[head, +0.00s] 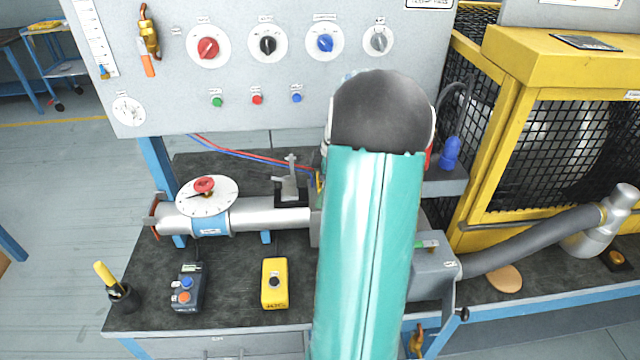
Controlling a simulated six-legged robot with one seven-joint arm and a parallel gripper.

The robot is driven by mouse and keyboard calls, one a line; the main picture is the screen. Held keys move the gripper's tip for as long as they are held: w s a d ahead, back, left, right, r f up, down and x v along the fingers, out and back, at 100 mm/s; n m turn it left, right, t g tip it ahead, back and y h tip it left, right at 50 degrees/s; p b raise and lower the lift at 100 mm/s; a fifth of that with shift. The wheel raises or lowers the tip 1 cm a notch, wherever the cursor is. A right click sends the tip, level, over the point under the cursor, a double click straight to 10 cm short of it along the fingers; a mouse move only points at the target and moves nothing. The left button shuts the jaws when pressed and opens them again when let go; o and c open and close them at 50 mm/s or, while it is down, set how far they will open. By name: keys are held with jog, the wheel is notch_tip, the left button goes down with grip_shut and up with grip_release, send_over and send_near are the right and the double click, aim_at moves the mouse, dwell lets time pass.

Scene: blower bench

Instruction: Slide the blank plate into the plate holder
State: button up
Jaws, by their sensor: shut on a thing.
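My teal arm covers the middle of the bench in the head view and hides my gripper and whatever it holds. I cannot see the blank plate. A silver pipe (270,218) runs along the bench and passes behind my arm. A grey block sits at the pipe's right end, mostly hidden by my arm, and I cannot tell whether it is the plate holder. A grey clamp-like fixture (290,185) stands just behind the pipe, left of my arm.
A dial with a red knob (205,190) sits on the pipe. A yellow button box (275,283), a dark button box (187,288) and a cup with a yellow-handled tool (121,294) stand in front. A control panel (270,90) rises behind; a yellow cage (550,60) and grey hose (535,240) are right.

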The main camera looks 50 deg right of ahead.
jog(key=shift+f, duration=0.15)
jog(key=shift+r, duration=0.3)
dwell(0.3)
jog(key=o, duration=1)
jog(key=shift+o, duration=0.2)
jog(key=v, duration=1.3)
jog(key=shift+r, duration=0.4)
